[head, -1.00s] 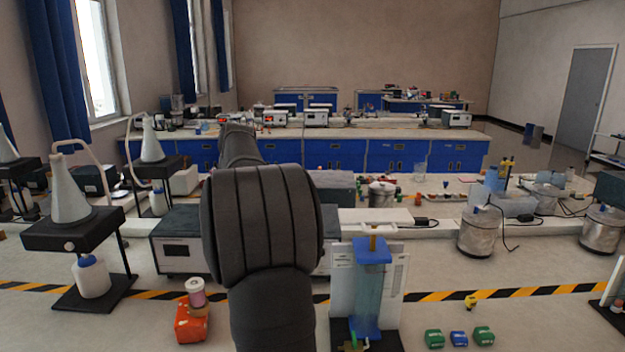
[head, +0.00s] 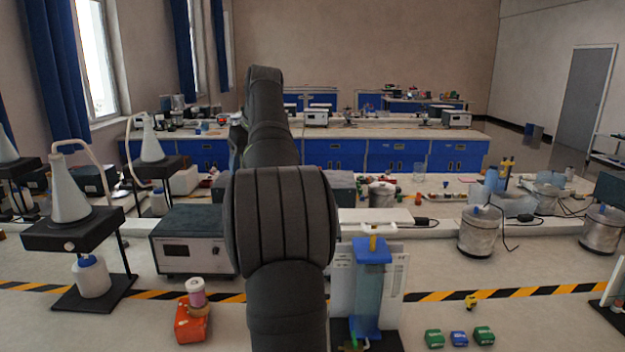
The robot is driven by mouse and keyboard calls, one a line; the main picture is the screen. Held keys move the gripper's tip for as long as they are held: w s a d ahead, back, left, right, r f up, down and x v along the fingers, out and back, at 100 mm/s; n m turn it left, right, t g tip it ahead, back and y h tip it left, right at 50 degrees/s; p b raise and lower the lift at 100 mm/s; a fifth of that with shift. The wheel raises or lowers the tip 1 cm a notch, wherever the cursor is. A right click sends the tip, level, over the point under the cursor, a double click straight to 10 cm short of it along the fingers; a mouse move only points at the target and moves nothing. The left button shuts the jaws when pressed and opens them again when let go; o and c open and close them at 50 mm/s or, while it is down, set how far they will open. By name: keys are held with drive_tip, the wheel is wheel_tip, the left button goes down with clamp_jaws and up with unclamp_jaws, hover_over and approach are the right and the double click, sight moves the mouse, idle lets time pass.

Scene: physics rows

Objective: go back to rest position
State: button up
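My dark grey arm rises from the bottom centre of the head view. Its upper links extend up and away over the bench, and the arm hides part of the bench behind it. My gripper cannot be made out; it seems hidden behind my own arm links. No held thing shows.
Left of my arm stand a red-orange block (head: 192,325) with a pink-and-white spool (head: 197,292), and a grey instrument box (head: 192,243). Right of it are a blue-topped apparatus (head: 371,288), green blocks (head: 434,338) and a blue block (head: 458,338).

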drive_tip(key=shift+w+d+m, duration=0.15)
drive_tip(key=shift+d, duration=0.4)
drive_tip(key=shift+w+d+m, duration=0.15)
drive_tip(key=shift+d, duration=0.4)
